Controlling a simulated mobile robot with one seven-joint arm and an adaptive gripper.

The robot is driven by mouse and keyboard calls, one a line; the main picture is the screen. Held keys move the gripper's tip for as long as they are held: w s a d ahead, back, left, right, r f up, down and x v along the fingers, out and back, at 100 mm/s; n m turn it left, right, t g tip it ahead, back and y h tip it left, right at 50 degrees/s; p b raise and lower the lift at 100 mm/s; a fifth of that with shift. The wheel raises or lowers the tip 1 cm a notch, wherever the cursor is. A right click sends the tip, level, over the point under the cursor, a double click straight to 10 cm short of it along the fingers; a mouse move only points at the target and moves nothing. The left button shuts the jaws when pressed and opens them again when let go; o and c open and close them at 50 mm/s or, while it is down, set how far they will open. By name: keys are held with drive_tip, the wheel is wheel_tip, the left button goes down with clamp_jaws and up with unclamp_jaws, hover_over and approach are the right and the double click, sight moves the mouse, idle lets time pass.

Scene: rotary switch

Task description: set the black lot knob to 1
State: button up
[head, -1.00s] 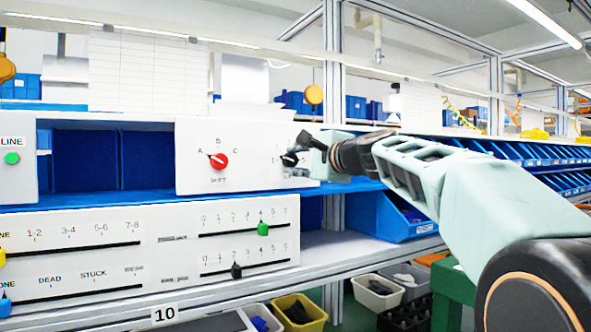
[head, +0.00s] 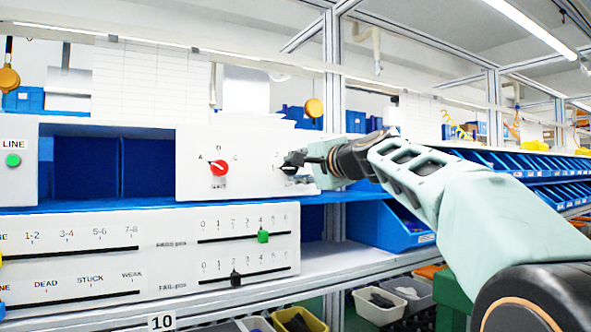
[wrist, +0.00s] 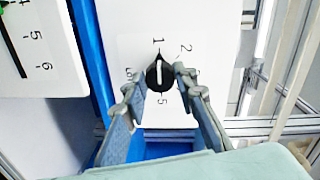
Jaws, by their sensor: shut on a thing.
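The black lot knob (wrist: 159,76) sits on a white panel in the wrist view, with a white line on its face. Its pointed end faces up in the picture, towards the printed 1. The 2 is at upper right, the 5 below, and the LOT label at left. My gripper (wrist: 158,80) has one finger on each side of the knob and is shut on it. In the head view my gripper (head: 300,161) is at the right end of the white panel (head: 255,183) and hides most of the knob and its numbers.
A red shift knob (head: 219,168) is left of my gripper on the same panel. Below are slider panels with a green slider (head: 263,236) and a dark slider (head: 235,279). Blue bins (head: 395,225) stand to the right.

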drive_tip(key=o, duration=1.2)
drive_tip(key=shift+c, duration=0.2)
drive_tip(key=v, duration=0.7)
drive_tip(key=shift+s, duration=0.2)
drive_tip(key=shift+d, duration=0.25)
